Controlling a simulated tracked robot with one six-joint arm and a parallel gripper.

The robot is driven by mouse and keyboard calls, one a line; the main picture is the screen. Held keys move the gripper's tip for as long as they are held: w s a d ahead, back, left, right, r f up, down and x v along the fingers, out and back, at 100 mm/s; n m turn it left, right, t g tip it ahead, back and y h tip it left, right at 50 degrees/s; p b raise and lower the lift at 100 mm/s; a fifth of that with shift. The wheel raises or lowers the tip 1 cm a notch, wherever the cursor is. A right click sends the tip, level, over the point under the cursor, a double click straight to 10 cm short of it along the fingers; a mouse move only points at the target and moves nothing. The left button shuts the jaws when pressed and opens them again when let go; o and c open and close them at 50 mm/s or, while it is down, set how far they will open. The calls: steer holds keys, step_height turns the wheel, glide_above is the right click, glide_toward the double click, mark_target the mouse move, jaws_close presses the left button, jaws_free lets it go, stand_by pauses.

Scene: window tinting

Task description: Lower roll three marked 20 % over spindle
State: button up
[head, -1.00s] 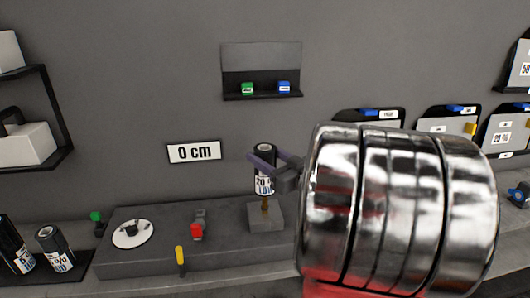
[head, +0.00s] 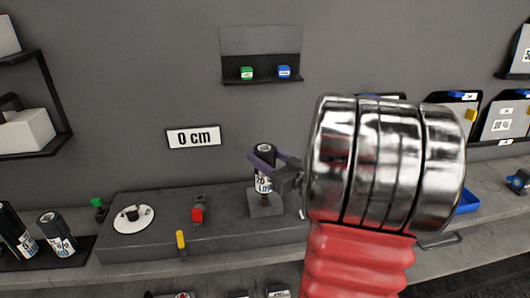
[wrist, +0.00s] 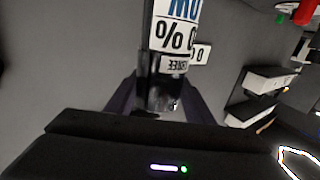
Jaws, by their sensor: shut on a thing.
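The dark roll (head: 263,181) with a white label stands upright above the small grey spindle block (head: 266,208). The label is partly readable in the head view; in the wrist view the roll (wrist: 175,35) shows "0 %" upside down. My gripper (head: 265,158) is shut around the upper part of the roll. The roll's lower end is at or just above the block, and the brass spindle post is hidden. I cannot tell whether the roll touches the block.
Two other rolls stand on a black tray (head: 80,255) at left.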

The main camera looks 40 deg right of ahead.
steer(key=shift+f, duration=1.65)
steer(key=o, duration=1.8)
steer(key=shift+s, duration=0.1)
steer(key=shift+s+a, duration=0.15)
steer(key=shift+s, duration=2.1)
steer(key=shift+s+a, duration=0.15)
steer(key=shift+s, duration=2.15)
steer(key=shift+s+a, duration=0.15)
steer(key=shift+s, duration=2.1)
